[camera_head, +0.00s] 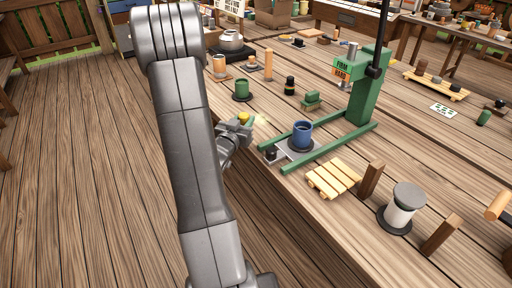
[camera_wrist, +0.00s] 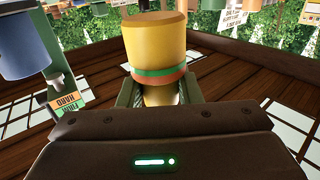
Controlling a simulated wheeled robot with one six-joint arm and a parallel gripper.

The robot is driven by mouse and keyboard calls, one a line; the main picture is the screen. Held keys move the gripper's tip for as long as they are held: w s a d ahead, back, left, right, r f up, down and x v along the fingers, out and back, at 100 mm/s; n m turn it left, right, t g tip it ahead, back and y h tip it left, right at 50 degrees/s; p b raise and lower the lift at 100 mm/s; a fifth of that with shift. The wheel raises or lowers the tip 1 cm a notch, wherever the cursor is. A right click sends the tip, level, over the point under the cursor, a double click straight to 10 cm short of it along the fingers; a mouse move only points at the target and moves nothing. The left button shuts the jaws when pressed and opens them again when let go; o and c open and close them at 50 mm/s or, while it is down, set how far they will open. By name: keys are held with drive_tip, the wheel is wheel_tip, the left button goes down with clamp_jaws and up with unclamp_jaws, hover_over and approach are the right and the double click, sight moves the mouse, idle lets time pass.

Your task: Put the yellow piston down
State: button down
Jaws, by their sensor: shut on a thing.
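The yellow piston (camera_head: 244,117) is at the end of my arm near the left edge of the wooden table. In the wrist view the yellow piston (camera_wrist: 154,42) is a stubby cylinder with a green and an orange band at its narrower end. My gripper (camera_head: 246,124) is shut on that end, with a dark finger on each side in the wrist view (camera_wrist: 156,95). Most of the piston is hidden in the head view. I cannot tell whether it touches the table.
A green press (camera_head: 365,92) with a "FIRM / HARD" sign stands right of my gripper. A blue cup (camera_head: 302,134) sits within its base rails. A green cylinder (camera_head: 242,88) on a dark disc stands behind my gripper. A slatted rack (camera_head: 333,178) lies in front of the press.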

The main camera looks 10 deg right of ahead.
drive_tip(key=d+r+m+g+h+b, duration=0.1)
drive_tip(key=d+r, duration=0.2)
drive_tip(key=r, duration=0.3)
drive_tip(key=shift+s+d+h, duration=0.3)
drive_tip(key=shift+d, duration=0.05)
drive_tip(key=shift+f, duration=0.1)
drive_tip(key=shift+f+b, duration=1.05)
drive_tip(key=shift+f, duration=3.75)
drive_tip(key=shift+f+b, duration=0.3)
drive_tip(key=shift+b, duration=0.05)
drive_tip(key=c, duration=1)
unclamp_jaws()
drive_tip(key=shift+r, duration=0.1)
drive_tip(key=shift+c, duration=0.2)
drive_tip(key=shift+r+p, duration=0.15)
drive_tip(key=shift+p, duration=0.5)
